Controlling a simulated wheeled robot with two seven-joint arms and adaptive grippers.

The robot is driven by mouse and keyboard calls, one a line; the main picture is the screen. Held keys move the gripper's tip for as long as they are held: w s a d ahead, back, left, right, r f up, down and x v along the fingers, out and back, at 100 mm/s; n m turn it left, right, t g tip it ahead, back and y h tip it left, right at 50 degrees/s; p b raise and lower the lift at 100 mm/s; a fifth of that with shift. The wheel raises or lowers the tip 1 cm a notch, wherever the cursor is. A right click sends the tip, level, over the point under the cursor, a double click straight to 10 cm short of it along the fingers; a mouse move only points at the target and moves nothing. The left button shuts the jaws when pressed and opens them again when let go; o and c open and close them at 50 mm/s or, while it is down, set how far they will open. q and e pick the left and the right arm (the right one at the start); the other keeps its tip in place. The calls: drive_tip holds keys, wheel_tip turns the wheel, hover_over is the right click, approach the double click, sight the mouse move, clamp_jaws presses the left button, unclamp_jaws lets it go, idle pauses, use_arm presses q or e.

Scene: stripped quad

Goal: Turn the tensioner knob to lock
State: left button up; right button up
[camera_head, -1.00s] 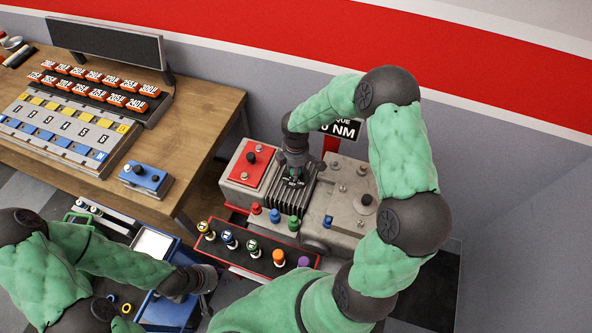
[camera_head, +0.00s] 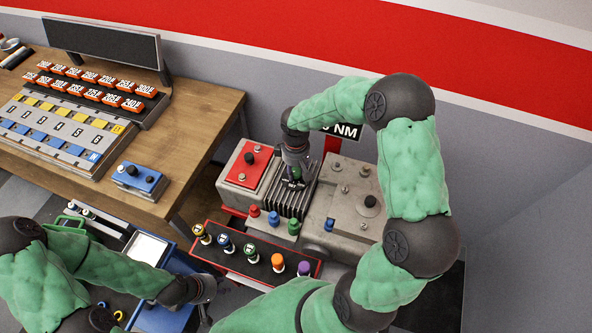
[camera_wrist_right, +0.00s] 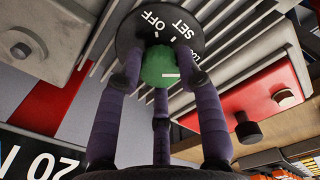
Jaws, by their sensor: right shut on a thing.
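The green tensioner knob (camera_wrist_right: 158,68) sits on a round black dial plate (camera_wrist_right: 138,28) marked OFF, SET and a third label partly hidden by a finger, of which "LO" shows. A short white mark on the knob lies at its side toward that hidden label. My right gripper (camera_wrist_right: 160,88) has its purple fingers closed around the knob. In the head view my right gripper (camera_head: 295,176) reaches down onto the knob above the ribbed grey housing. My left gripper (camera_head: 206,289) hangs at the lower left, away from the knob; its fingers are too unclear to read.
A red plate with a black knob (camera_head: 249,157) is left of the dial. A tray of coloured-top tools (camera_head: 255,252) lies in front. A wooden bench (camera_head: 190,130) with a blue box (camera_head: 139,180) stands to the left. A wall is behind.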

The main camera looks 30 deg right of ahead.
sight(295, 171)
idle(0.4)
drive_tip(key=o, duration=1.1)
drive_tip(key=shift+w+a, duration=0.1)
drive_tip(key=shift+w, duration=0.05)
drive_tip(key=shift+o, duration=0.2)
drive_tip(key=shift+r, duration=0.1)
drive_tip(key=shift+r, duration=0.35)
wheel_tip(295, 171, up, 11)
